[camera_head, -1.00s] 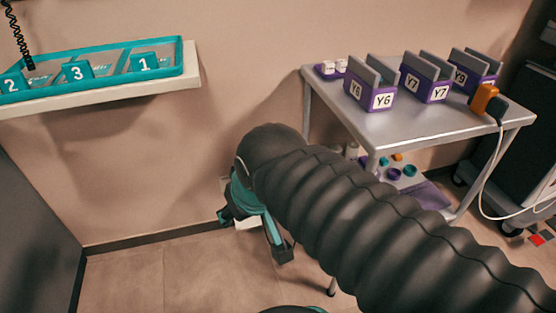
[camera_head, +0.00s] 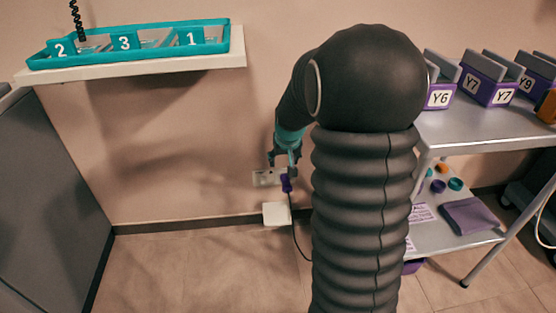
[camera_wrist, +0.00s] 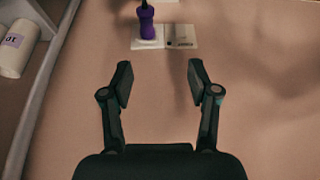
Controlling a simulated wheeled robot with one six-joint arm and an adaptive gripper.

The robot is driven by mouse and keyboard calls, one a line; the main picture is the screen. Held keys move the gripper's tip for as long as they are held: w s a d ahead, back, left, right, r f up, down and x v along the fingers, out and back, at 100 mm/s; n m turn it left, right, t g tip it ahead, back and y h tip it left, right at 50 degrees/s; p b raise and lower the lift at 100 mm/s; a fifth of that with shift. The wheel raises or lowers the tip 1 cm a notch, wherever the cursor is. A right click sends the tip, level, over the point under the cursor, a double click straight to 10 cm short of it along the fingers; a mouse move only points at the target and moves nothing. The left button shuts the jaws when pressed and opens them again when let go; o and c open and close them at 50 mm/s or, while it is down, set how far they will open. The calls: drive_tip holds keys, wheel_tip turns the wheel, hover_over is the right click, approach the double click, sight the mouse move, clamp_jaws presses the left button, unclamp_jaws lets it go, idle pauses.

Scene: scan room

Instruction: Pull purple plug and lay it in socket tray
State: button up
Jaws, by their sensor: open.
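The purple plug (camera_head: 287,184) sits at the wall socket plate (camera_head: 266,177) low on the wall, with a black cable hanging from it. A teal tray (camera_head: 140,62) with compartments labelled 2, 3 and 1 rests on the wall shelf at upper left. I cannot tell which is the socket tray.
A metal cart (camera_head: 470,122) with purple labelled holders stands at right. A white box (camera_head: 276,214) is below the socket. A grey panel (camera_head: 45,190) stands at left. The wrist view shows a white labelled cylinder (camera_wrist: 17,48) at left.

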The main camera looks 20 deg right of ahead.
approach(287, 183)
drive_tip(key=b+x, duration=0.2)
drive_tip(key=x, duration=0.8)
drive_tip(key=shift+w+f, duration=0.1)
drive_tip(key=shift+w, duration=0.05)
drive_tip(key=shift+c, duration=0.2)
clamp_jaws()
drive_tip(key=shift+s+a+b, duration=0.25)
drive_tip(key=shift+s, duration=0.55)
drive_tip(key=shift+s+a+b, duration=0.2)
drive_tip(key=shift+s, duration=0.65)
drive_tip(key=shift+s+a+b, duration=0.25)
drive_tip(key=shift+s, duration=0.55)
